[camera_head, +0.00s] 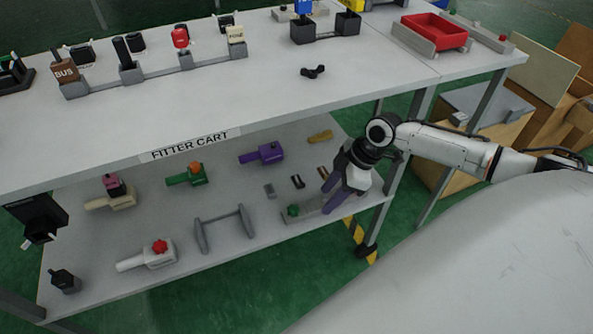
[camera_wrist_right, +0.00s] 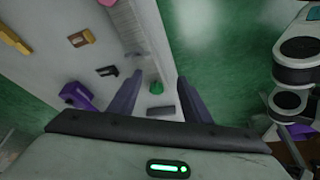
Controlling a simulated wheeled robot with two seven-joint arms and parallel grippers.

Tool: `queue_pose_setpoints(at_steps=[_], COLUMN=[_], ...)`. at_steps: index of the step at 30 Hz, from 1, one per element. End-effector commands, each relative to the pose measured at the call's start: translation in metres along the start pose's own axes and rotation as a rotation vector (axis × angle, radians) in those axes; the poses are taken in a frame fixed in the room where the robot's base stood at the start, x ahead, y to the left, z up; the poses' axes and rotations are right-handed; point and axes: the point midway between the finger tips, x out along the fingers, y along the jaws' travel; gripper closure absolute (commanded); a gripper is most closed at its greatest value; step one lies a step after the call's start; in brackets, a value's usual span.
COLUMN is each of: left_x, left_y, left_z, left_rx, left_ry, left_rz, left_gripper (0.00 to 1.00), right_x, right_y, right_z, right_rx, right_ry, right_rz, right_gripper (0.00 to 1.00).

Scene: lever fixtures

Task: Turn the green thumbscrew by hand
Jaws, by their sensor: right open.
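The green thumbscrew (camera_head: 293,210) sits on a grey block on the lower shelf of the cart, near the shelf's right front part. My right gripper (camera_head: 326,200) is just to its right, with its dark purple fingers pointing down and left. In the right wrist view the green thumbscrew (camera_wrist_right: 156,88) appears between the two fingers (camera_wrist_right: 159,78), which are spread apart with nothing held. It seems to lie beyond the fingertips, and I see no contact.
The cart's upper shelf (camera_head: 270,100) overhangs the lower one. A grey handle bracket (camera_head: 225,228), a purple fixture (camera_head: 262,154), a green fixture with an orange knob (camera_head: 188,174) and a white one with a red knob (camera_head: 148,256) stand left. A cart leg is close to my right arm.

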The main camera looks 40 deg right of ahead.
Motion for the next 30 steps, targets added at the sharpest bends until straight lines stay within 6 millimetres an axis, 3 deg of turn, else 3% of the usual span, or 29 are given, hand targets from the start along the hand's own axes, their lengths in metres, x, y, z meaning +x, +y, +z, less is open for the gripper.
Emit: queue_pose_setpoints(at_steps=[9, 12, 18, 29, 30], left_x=[0.006, 0.013, 0.02, 0.021, 0.021], left_y=[0.001, 0.005, 0.008, 0.009, 0.009], left_z=[0.012, 0.007, 0.009, 0.01, 0.01], left_rx=[-0.015, -0.006, 0.004, 0.006, 0.006], left_ry=[-0.004, -0.015, -0.044, -0.052, -0.052], left_rz=[0.007, 0.023, 0.038, 0.041, 0.041], left_gripper=[0.69, 0.69, 0.69, 0.69, 0.69], right_x=[0.03, 0.051, 0.072, 0.076, 0.076], right_y=[0.0, -0.001, 0.0, 0.0, 0.0], right_z=[-0.066, -0.059, -0.06, -0.06, -0.06], right_rx=[0.0, 0.002, 0.001, 0.001, 0.001], right_ry=[0.005, -0.001, 0.0, -0.001, -0.001], right_rz=[0.001, -0.001, 0.0, 0.001, 0.001], right_gripper=[0.56, 0.56, 0.56, 0.56, 0.59])
